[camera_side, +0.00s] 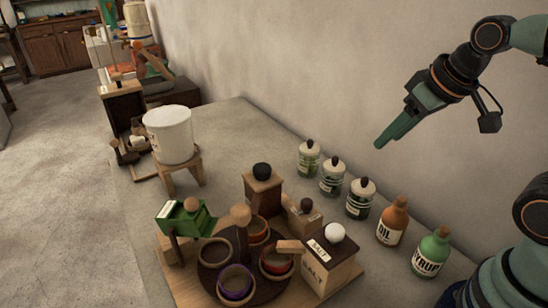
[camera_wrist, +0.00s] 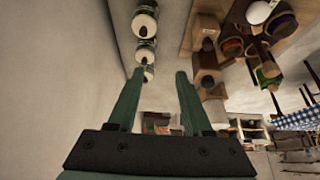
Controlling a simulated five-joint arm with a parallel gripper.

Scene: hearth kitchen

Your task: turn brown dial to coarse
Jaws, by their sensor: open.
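I cannot pick out the brown dial or any "coarse" mark for certain. A brown wooden box with a black knob (camera_side: 262,188) stands at the back of the wooden board. A smaller wooden box with a dark knob (camera_side: 303,215) is just right of it. A green hopper-like piece with a white label (camera_side: 187,215) stands at the board's left. My gripper (camera_side: 380,145) is high near the wall, right of and well above the board. In the wrist view its two green fingers (camera_wrist: 159,72) are apart with nothing held between them.
Several coloured bowls (camera_side: 236,283) and a salt box (camera_side: 330,265) crowd the board. Lidded jars (camera_side: 332,177), an oil bottle (camera_side: 392,222) and a green syrup bottle (camera_side: 431,251) line the wall side. A white bucket (camera_side: 170,135) stands on a wooden stand behind.

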